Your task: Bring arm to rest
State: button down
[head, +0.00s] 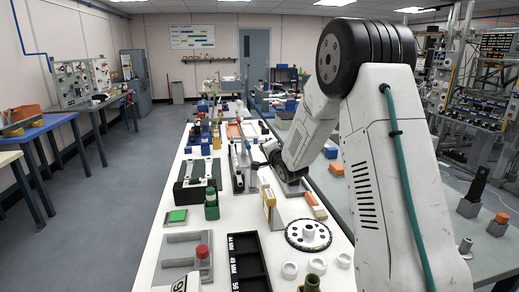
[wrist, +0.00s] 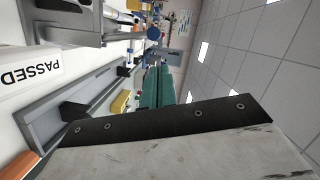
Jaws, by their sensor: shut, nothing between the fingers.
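My arm rises at the right of the head view and bends over the white workbench (head: 172,218). Its forearm slopes down and left to my gripper (head: 264,160), which hangs low over the middle of the bench. My gripper is shut and holds nothing. Its fingertips are small and partly lost against the dark parts behind them in the head view. In the wrist view, a large grey block with a black, screwed edge fills the lower part of the picture. The wrist picture is turned on its side, with the ceiling at the right.
A black tray (head: 248,262) lies in front. A "PASSED" label (wrist: 30,78) shows in the wrist view. The floor (head: 110,210) left of the bench is clear.

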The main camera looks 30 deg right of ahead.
jog(key=shift+s+a, duration=0.15)
jog(key=shift+s, duration=0.35)
jog(key=shift+a, duration=0.15)
jog(key=shift+r, duration=0.1)
jog(key=s+a+r+n+g, duration=0.3)
jog(key=s+a+g, duration=0.1)
jog(key=s, duration=0.5)
jog(key=s+a+r+n+g, duration=0.3)
jog(key=s+r, duration=0.1)
jog(key=s, duration=0.5)
jog(key=s+a+n+g, duration=0.3)
jog(key=s, duration=0.8)
jog(key=s+a+f+n+g, duration=0.1)
jog(key=s+a+n+g, duration=0.1)
jog(key=s, duration=0.9)
jog(key=s+a+n+g+y, duration=0.1)
jog(key=s+a+n+g, duration=0.2)
jog(key=s, duration=0.8)
jog(key=shift+s+a+f+n+g, duration=0.3)
jog(key=shift+s+a+f+g, duration=0.1)
jog(key=shift+a, duration=0.15)
